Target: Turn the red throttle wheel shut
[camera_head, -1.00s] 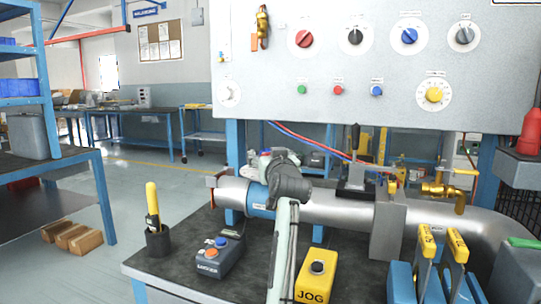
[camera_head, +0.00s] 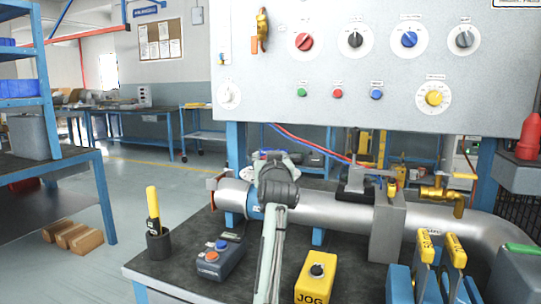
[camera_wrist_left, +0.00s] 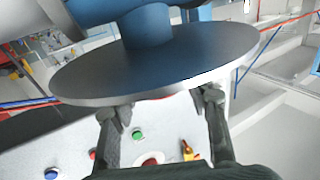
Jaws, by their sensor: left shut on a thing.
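My left gripper (camera_head: 275,165) is at the blue band (camera_head: 250,203) of the silver pipe; my wrist hides its fingertips in the head view. In the left wrist view, a broad grey disc (camera_wrist_left: 90,78) with a pale rim sits on a blue stem (camera_wrist_left: 146,25). The two fingers of my left gripper (camera_wrist_left: 166,104) reach its rim, one on each side, and are shut on it. The disc looks grey here; I see no clearly red wheel, and cannot tell whether this disc is the throttle wheel. My right gripper is not in view.
The control panel (camera_head: 290,75) stands behind the pipe (camera_head: 340,212). On the bench are a grey button box (camera_head: 222,260), a yellow JOG box (camera_head: 316,278) and a dark cup (camera_head: 158,241) with a yellow-handled tool. A grey bracket (camera_head: 388,230) holds the pipe to the right.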

